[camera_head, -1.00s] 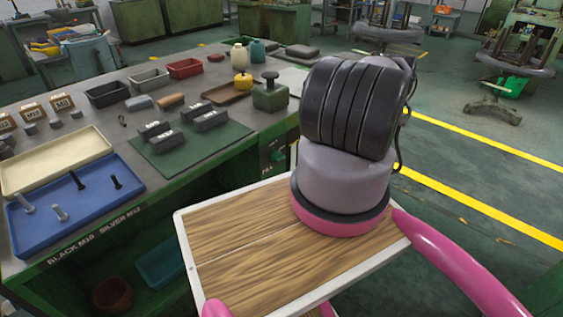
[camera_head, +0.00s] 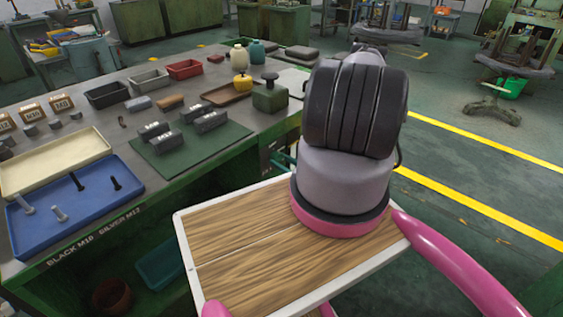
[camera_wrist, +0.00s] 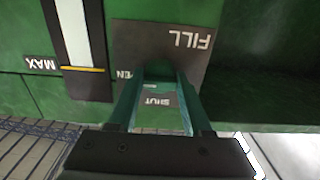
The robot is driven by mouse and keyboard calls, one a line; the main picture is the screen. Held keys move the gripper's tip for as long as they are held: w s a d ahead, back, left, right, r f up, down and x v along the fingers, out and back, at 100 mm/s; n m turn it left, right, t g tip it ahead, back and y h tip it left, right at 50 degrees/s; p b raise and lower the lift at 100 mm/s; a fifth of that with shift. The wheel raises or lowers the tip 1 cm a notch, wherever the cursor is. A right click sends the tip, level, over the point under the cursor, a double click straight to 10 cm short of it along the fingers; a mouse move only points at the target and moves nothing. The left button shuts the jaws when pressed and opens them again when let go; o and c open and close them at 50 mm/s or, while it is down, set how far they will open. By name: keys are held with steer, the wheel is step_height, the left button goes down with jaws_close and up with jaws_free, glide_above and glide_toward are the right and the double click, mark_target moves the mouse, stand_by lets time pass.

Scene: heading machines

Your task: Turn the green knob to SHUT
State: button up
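The green knob (camera_wrist: 158,70) is in the wrist view, in front of a dark plate marked FILL (camera_wrist: 190,40). The letters SHUT (camera_wrist: 158,101) show upside down below it, and the end of another word, EN, shows at its left. My gripper (camera_wrist: 159,82) has its two teal fingers apart, one on each side of the knob. I cannot tell whether they touch it. The knob's pointing direction is unclear. In the head view, my arm hides most of the plate, and teal finger parts show beside the bench front.
A gauge (camera_wrist: 77,35) marked MAX with a yellow line is left of the plate. The green bench (camera_head: 215,165) carries trays, grey blocks on a green mat, and bottles. Open floor (camera_head: 470,170) with yellow lines lies to the right.

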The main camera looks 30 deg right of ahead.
jaws_close()
steer(key=n, duration=1.7)
steer(key=shift+d, duration=0.1)
steer(key=shift+n, duration=0.3)
stand_by(0.3)
steer(key=o, duration=0.9)
jaws_free()
steer(key=shift+c, duration=0.2)
